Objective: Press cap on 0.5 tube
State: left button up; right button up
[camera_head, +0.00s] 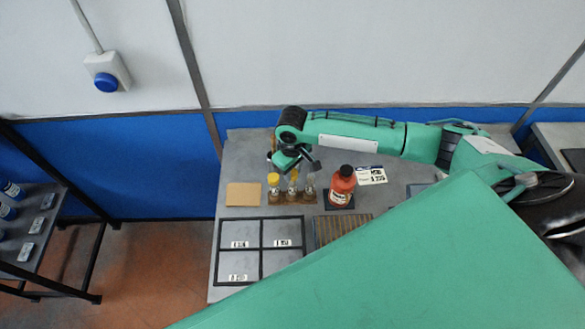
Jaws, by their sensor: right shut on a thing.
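Three small labelled tubes stand upright in a brown rack (291,201) on the grey bench. The left tube (274,186) wears a yellow cap. The middle tube (292,188) is right under my right gripper, and the right tube (310,187) looks uncapped. The labels are too small to read, so I cannot tell which is the 0.5 tube. My right gripper (292,169) is shut on a cap at the top of the middle tube; its fingers mostly hide the cap, and I cannot tell whether it is seated. My left gripper is not in view.
A red-brown bottle (342,187) with a black top stands close right of the rack. A tan pad (243,195) lies to the left. A black-framed tray (219,252) with labelled compartments and a ribbed brown board (335,228) lie in front. My green body covers the lower right.

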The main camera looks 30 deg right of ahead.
dwell(0.3)
jog(key=o, duration=1.5)
jog(key=shift+r, duration=0.15)
notch_tip(320, 180, up, 5)
jog(key=p, duration=0.5)
jog(key=shift+p, duration=0.4)
jog(key=shift+r, duration=0.9)
